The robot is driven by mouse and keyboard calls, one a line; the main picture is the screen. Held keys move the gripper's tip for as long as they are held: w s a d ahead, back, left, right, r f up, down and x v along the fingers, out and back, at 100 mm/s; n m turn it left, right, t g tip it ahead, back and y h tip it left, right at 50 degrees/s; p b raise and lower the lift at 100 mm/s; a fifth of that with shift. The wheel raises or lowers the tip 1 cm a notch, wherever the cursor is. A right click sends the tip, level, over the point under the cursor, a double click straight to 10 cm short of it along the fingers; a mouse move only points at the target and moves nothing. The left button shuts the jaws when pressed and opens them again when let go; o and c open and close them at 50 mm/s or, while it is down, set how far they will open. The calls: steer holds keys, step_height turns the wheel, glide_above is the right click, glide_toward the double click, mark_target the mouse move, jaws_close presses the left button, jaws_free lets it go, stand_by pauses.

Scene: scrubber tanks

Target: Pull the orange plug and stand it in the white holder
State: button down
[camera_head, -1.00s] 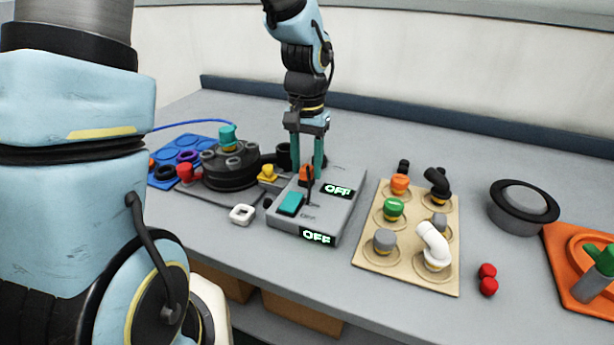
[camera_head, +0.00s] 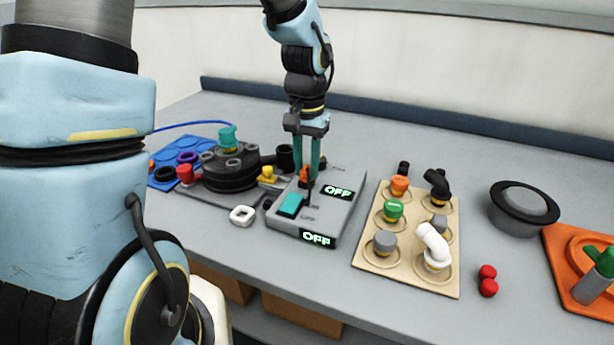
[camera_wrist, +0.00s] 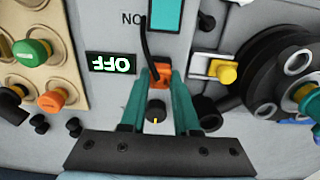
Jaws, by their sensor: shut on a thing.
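The orange plug (camera_head: 304,174) is at the back part of the grey switch box (camera_head: 339,212). A black cord runs from it across the box. My gripper (camera_head: 308,170) points down with its teal fingers closed on the plug's sides. In the wrist view, the plug (camera_wrist: 162,70) shows between my fingertips (camera_wrist: 163,80), against the box face; I cannot see whether its pins are seated.
Both box displays read OFF, near a teal rocker switch (camera_head: 291,205). A yellow part (camera_head: 268,173) and black round fixture (camera_head: 231,168) stand close on the left. A tan board (camera_head: 407,247) with several fittings is on the right. The back of the table is clear.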

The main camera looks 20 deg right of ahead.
mark_target(307, 169)
steer(key=shift+r, duration=0.1)
steer(key=shift+r+p, duration=2.2)
steer(key=shift+r, duration=0.2)
steer(key=s+a+p, duration=0.2)
steer(key=a+p, duration=0.1)
steer(key=a, duration=1.1)
steer(key=shift+s+a+p, duration=0.3)
steer(key=shift+s+a, duration=0.05)
steer(key=shift+r, duration=0.1)
steer(key=shift+f, duration=0.2)
steer(key=shift+f+b, duration=2.4)
steer(key=shift+f, duration=0.85)
steer(key=shift+f, duration=0.15)
